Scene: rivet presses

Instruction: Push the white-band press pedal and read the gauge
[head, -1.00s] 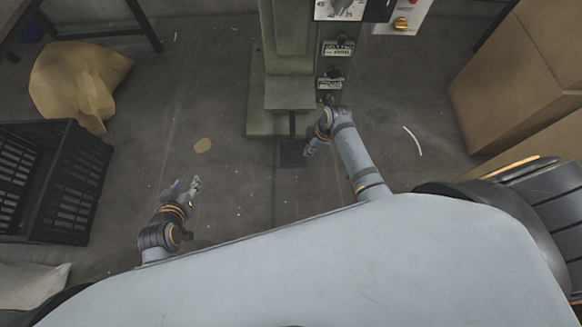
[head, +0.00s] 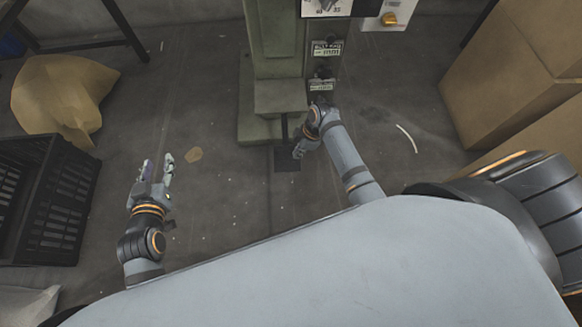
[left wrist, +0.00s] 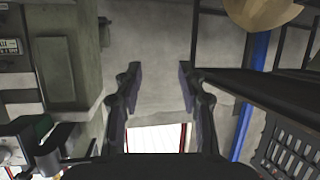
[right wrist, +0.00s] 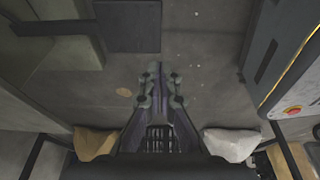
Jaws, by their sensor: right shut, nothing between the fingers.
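The green press (head: 280,50) stands at the top centre of the head view, its upper part cut off. A gauge dial (head: 322,6) shows only partly at the top edge; I cannot read it. A dark square pedal (head: 287,160) lies on the floor at the press's foot; it also shows in the right wrist view (right wrist: 128,26). My right gripper (head: 299,151) is shut and empty, beside the pedal in the head view; contact cannot be told. My left gripper (head: 158,168) is open and empty over the floor at left; it also shows open in the left wrist view (left wrist: 160,78). No white band is visible.
A black crate (head: 55,205) and a tan sack (head: 62,95) are at left, cardboard boxes (head: 500,75) at right. Floor between crate and press is mostly clear.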

